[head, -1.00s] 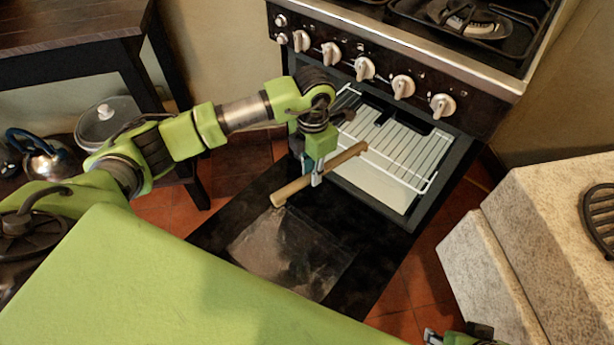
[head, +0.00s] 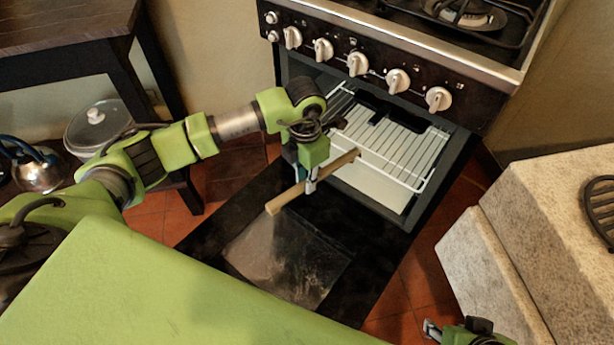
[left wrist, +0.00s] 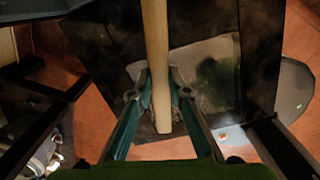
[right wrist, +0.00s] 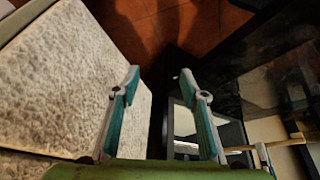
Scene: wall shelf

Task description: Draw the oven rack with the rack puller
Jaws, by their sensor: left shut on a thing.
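The oven rack (head: 400,151), a white wire grid, lies level at the oven's open mouth. The rack puller (head: 285,199) is a pale wooden stick. My left gripper (head: 309,186) is shut on its middle, above the open oven door. The puller's far end reaches the rack's front left edge; whether it is hooked on the wire I cannot tell. In the left wrist view the stick (left wrist: 156,60) runs between the left fingers. My right gripper (head: 436,328) is at the bottom right, its fingers apart and empty in the right wrist view (right wrist: 160,85).
The dark oven door (head: 285,260) with its glass pane is folded down. Stove knobs (head: 357,64) line the panel above the rack. A speckled stone counter (head: 550,215) stands at right. A table with pots (head: 95,122) is at left.

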